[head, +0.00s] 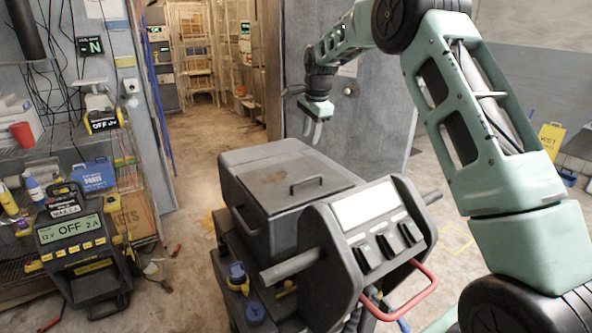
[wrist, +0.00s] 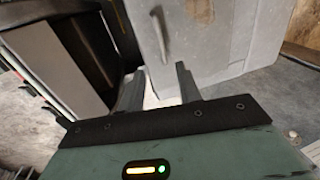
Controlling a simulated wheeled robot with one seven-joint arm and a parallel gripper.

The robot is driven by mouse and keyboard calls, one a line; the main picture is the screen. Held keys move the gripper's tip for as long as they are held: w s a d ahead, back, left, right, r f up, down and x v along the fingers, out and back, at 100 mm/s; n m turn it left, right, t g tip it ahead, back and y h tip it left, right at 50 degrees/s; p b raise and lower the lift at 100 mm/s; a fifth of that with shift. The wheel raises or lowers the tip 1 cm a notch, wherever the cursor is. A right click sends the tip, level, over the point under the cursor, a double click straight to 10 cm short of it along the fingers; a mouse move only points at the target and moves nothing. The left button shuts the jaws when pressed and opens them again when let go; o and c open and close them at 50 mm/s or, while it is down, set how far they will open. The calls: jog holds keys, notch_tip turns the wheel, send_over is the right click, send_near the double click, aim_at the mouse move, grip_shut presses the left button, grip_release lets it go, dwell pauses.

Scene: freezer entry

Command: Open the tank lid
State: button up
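The tank (head: 240,185) is a dark grey box in the middle of the head view. Its flat brownish-grey lid (head: 285,180) lies shut on top, with a dark bar handle (head: 307,184) standing on it. My gripper (head: 317,133) hangs fingers down beyond the tank's far right corner, above and apart from the lid. In the wrist view my gripper (wrist: 158,86) has its two dark fingers spread, with nothing between them. A light grey panel with a handle (wrist: 161,33) shows beyond the fingers; I cannot tell which thing it is.
A console with a screen (head: 366,205) and a red handle (head: 410,293) stands in front of the tank. A grey door (head: 345,105) stands behind it. A charger (head: 72,240) and shelves are at left. Bare floor (head: 195,150) lies at left behind the tank.

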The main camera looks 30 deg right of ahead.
aim_at(304, 180)
jog(key=w+f+p, duration=0.1)
jog(key=f, duration=0.4)
jog(key=w+f+p, duration=0.1)
jog(key=f+p, duration=0.1)
jog(key=f, duration=0.4)
jog(key=w+f+p, duration=0.1)
jog(key=f+p, duration=0.1)
jog(key=f, duration=0.3)
jog(key=shift+a+f, duration=0.1)
jog(key=shift+f, duration=0.25)
jog(key=shift+w, duration=0.1)
grip_shut()
